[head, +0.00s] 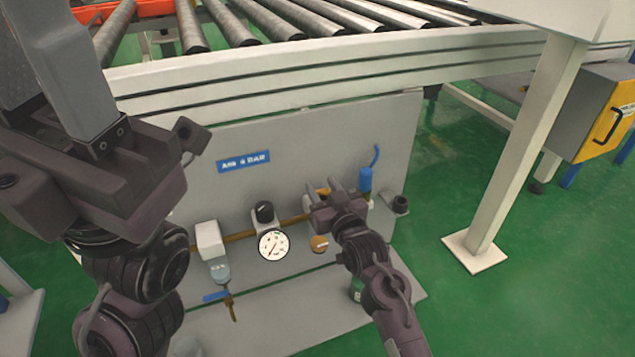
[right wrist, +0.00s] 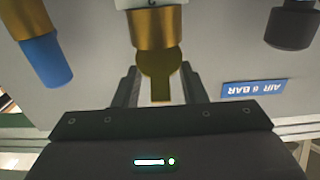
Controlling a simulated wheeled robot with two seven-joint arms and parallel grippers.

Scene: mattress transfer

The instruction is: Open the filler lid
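A flat brass piece (right wrist: 160,72) hangs from a round brass fitting (right wrist: 154,28) in the right wrist view, which is upside down. I take it to be the filler lid, but cannot be sure. My right gripper's fingers (right wrist: 160,88) stand on either side of it, apart, with narrow gaps. In the head view my right gripper (head: 322,196) is at the front of the grey panel and hides this fitting. My left gripper (head: 52,75) looms close at the upper left, fingers pointing up, apart and empty, away from the panel.
The grey panel (head: 300,130) carries a gauge (head: 273,245), a black knob (head: 264,211), a filter unit (head: 211,240) and a blue-capped part (head: 365,180) close beside my right gripper. A roller conveyor beam (head: 300,75) runs above. A white post (head: 520,150) stands at right.

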